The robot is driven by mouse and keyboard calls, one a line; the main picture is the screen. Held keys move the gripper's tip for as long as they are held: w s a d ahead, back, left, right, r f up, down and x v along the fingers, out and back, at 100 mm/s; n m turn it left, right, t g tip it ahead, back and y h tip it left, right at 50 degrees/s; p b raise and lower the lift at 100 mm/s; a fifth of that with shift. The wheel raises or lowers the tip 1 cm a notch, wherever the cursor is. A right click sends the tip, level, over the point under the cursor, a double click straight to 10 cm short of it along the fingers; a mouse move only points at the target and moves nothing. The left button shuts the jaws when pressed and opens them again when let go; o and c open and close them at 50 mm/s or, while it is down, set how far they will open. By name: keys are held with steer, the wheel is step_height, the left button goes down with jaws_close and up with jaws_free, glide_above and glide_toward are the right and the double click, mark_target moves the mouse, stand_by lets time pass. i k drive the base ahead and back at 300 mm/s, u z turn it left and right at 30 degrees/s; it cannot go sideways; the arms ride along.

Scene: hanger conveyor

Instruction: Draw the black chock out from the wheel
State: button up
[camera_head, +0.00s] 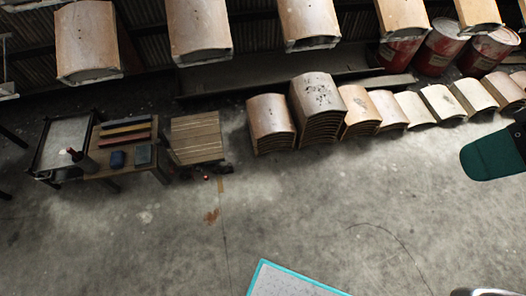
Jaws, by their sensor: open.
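A slatted wooden unit (197,140) stands left of centre. Small dark shapes (222,169) lie at its front lower edge, with a tiny red spot among them. They are too small and dark to tell whether one is the black chock or a wheel. No chock or wheel can be made out clearly elsewhere. My gripper is not in view.
A work table (95,160) with a tray and coloured bars stands at the left. Stacks of curved panels (270,125) run to the right. Red drums (440,48) stand at the back. A dark green object (490,155) juts in at right. The foreground floor is mostly clear.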

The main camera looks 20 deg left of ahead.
mark_target(228, 169)
steer(key=u, duration=0.35)
steer(key=i, duration=0.75)
steer(key=u, duration=0.95)
steer(key=i, duration=0.45)
steer(key=u, duration=0.45)
